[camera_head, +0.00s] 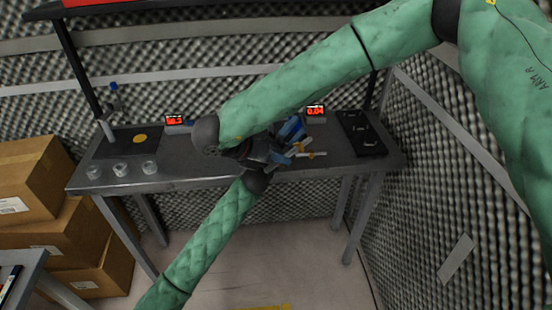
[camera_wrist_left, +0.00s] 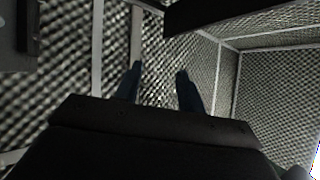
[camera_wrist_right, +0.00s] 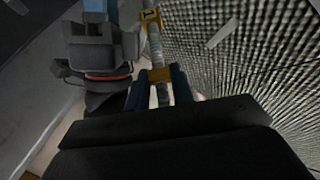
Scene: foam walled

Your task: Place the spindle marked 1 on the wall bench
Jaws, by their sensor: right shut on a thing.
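The spindle (camera_wrist_right: 155,45) is a thin grey rod with yellow-orange collars. My right gripper (camera_wrist_right: 160,82) is shut on it at one collar, and the rod sticks out beyond the fingertips. In the head view the spindle (camera_head: 310,155) appears small in front of the wall bench (camera_head: 195,166), partly hidden by my grippers.
The bench carries a dark pad with a yellow disc (camera_head: 140,138), several clear cups (camera_head: 121,169), two red displays (camera_head: 316,111) and a black tray (camera_head: 361,132) at right. Cardboard boxes (camera_head: 30,180) stand at left. A foam wall (camera_head: 440,180) closes the right side.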

